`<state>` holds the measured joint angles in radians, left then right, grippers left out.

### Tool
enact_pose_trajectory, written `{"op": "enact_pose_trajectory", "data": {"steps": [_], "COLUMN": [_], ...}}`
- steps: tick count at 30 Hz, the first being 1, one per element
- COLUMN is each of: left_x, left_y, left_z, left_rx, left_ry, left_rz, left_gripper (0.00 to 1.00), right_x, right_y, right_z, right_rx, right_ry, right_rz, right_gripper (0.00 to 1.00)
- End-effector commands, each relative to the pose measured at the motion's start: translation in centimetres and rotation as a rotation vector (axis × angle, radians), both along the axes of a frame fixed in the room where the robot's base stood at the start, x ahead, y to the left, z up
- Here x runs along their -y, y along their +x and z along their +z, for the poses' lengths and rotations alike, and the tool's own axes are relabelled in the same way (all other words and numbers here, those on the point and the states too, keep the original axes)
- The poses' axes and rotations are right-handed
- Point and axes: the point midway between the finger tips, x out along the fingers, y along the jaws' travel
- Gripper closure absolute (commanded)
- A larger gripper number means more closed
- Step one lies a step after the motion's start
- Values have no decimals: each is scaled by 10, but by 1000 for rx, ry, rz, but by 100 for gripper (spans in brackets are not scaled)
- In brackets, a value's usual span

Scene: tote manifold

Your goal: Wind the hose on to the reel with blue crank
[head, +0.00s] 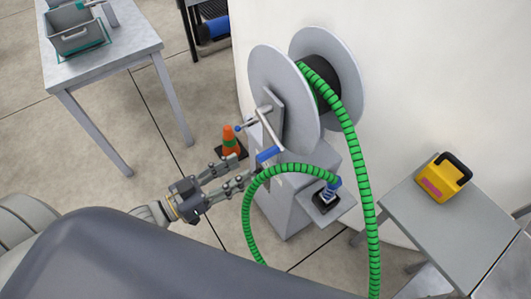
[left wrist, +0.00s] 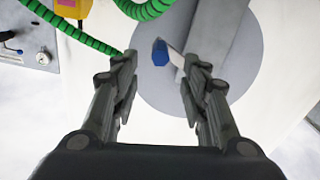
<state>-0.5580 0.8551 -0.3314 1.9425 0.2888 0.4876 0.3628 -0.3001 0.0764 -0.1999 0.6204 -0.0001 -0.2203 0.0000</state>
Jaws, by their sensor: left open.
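The reel (head: 283,92) has two grey flanges and a dark drum, and stands on a grey pedestal by the wall. A crank on its near side ends in a blue handle (head: 268,154), which also shows in the left wrist view (left wrist: 160,53). The green ribbed hose (head: 362,170) runs over the drum and down; another length arches to a blue fitting on a small side shelf. My left gripper (head: 243,169) is open just short of the blue handle. In the wrist view the handle shows between its fingertips, with no clear contact. My right gripper is not in view.
A grey table (head: 100,62) with a grey tote (head: 75,36) is at upper left. A low table (head: 470,225) with a yellow box (head: 440,181) is at right. The hose arch passes close to my left fingers.

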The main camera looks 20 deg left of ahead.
Motion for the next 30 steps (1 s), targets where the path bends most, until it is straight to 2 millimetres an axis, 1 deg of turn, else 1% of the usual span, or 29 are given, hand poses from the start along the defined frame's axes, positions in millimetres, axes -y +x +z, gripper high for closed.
{"op": "enact_pose_trajectory", "data": {"steps": [1,9,15,21,30], "left_x": [5,30,46,54,56], "left_y": [7,40,60,71,72], "left_z": [2,2,1,0,0], "left_rx": [5,4,3,0,0], "left_ry": [-2,-2,1,2,1], "left_rz": [0,2,2,2,1], "left_gripper": [59,59,59,59,59], "right_x": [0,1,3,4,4], "right_y": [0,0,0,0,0], "right_z": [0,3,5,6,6], "right_rx": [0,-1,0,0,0], "right_ry": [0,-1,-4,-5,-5], "right_rz": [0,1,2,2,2], "right_gripper": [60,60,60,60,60]}}
